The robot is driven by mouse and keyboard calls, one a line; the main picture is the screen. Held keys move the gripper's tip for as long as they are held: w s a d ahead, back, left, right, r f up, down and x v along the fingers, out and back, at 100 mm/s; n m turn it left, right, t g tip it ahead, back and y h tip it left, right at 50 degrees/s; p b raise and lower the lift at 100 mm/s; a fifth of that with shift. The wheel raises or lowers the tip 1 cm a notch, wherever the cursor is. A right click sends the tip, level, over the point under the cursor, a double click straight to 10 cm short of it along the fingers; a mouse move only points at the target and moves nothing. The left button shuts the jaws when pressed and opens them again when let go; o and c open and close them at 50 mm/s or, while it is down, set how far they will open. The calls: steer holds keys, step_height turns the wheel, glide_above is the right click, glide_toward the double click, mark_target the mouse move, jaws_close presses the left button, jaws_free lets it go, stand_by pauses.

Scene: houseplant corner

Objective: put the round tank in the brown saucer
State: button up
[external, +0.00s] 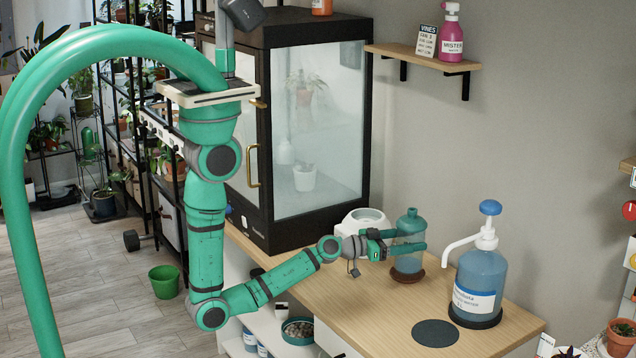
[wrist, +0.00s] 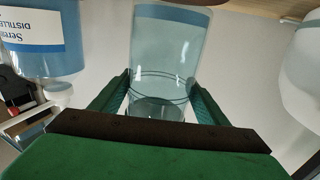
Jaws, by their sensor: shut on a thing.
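The round tank (external: 408,262) is a see-through teal-blue bottle with a narrow neck, upright over the table. My gripper (external: 411,240) reaches it from the left and is shut on it, one finger on each side of its body. In the wrist view the tank (wrist: 170,45) stands between the two fingers of my gripper (wrist: 161,92). The brown saucer (external: 407,278) shows directly under the tank's base on the wooden table. The base looks level with the saucer, but I cannot tell whether it rests in it or hovers just above.
A large blue pump bottle (external: 478,283) stands on a black base to the right, its spout pointing toward the tank. A dark round mat (external: 436,333) lies in front. A white round device (external: 362,219) and a glass-fronted cabinet (external: 318,130) stand behind. The near-left tabletop is clear.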

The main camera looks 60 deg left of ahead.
steer(key=shift+f, duration=0.75)
steer(key=shift+f, duration=0.3)
steer(key=o, duration=1.2)
steer(key=shift+f, duration=0.1)
steer(key=shift+r, duration=0.4)
steer(key=shift+v, duration=6.05)
